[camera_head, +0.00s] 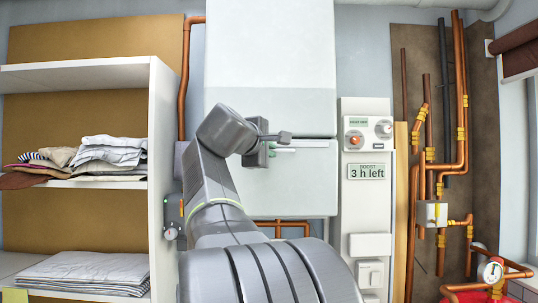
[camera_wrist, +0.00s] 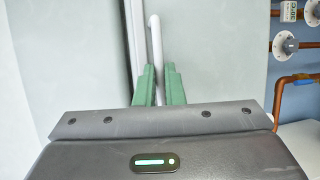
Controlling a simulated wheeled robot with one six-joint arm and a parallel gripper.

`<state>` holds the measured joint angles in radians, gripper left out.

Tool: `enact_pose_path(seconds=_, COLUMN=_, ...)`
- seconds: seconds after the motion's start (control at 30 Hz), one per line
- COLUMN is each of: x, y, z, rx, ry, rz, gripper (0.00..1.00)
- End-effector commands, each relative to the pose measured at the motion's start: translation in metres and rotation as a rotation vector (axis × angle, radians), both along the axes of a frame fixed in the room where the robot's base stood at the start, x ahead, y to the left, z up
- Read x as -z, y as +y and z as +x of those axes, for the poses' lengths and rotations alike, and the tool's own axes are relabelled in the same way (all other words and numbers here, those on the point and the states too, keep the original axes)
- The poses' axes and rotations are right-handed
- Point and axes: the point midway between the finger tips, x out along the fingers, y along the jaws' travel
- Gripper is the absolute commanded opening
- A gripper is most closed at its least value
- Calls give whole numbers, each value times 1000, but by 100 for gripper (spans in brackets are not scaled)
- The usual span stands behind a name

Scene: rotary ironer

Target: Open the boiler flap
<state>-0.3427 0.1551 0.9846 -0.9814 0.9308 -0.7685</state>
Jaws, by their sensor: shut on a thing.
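The white boiler (camera_head: 270,60) hangs on the wall in the middle of the head view. Its boiler flap (camera_head: 305,185) is the pale lower panel, below a dark horizontal seam. A thin white bar handle (camera_head: 310,149) runs along the flap's top edge. My gripper (camera_head: 284,143) reaches it from the left. In the wrist view the handle (camera_wrist: 155,35) runs down between the two green fingertips of my gripper (camera_wrist: 160,85), which are shut on it. The flap (camera_wrist: 215,50) lies right of the seam there. I cannot tell whether it stands slightly ajar.
A control panel (camera_head: 365,200) reading "BOOST 3 h left" stands right of the boiler. Copper pipes (camera_head: 462,100) with a gauge (camera_head: 492,272) are at far right. A white shelf (camera_head: 160,110) with folded laundry (camera_head: 110,155) stands left. Copper pipes (camera_head: 282,224) show below the flap.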

Motion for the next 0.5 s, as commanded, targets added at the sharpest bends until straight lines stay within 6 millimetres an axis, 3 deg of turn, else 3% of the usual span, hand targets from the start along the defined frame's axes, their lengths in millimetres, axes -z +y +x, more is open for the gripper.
enact_pose_path(seconds=0.5, x=30, y=0, z=-37, rx=-1, ry=-214, rz=0, gripper=0)
